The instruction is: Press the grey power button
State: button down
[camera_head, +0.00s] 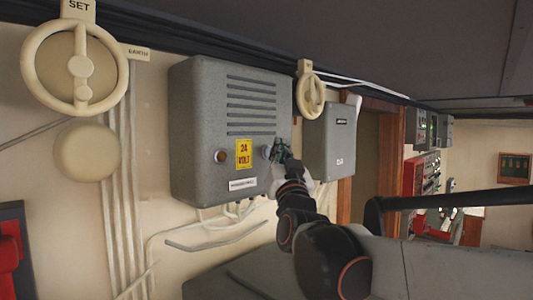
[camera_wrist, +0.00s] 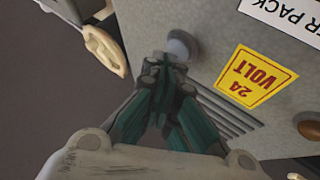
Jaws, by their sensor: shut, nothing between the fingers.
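A grey power pack box (camera_head: 190,120) with a yellow "24 VOLT" label (camera_head: 243,154) hangs on the wall. The grey power button (camera_wrist: 183,42) is a round knob on its front face, and it also shows at the right of the label in the head view (camera_head: 266,152). My gripper (camera_wrist: 165,66) is shut and empty, with dark green fingers pointing at the box. In the wrist view its fingertips overlap the button's lower edge. I cannot tell whether they touch it. In the head view my gripper (camera_head: 277,151) is just right of the button.
A brown-orange round button (camera_head: 221,156) sits left of the label. Cream handwheels (camera_head: 75,68) (camera_head: 310,92) flank the box. A second grey box (camera_head: 330,140) stands close at the right. Cables run below the power pack.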

jog(key=s+d+p, duration=0.1)
jog(key=s+d, duration=0.3)
jog(key=shift+d, duration=0.15)
dwell(0.5)
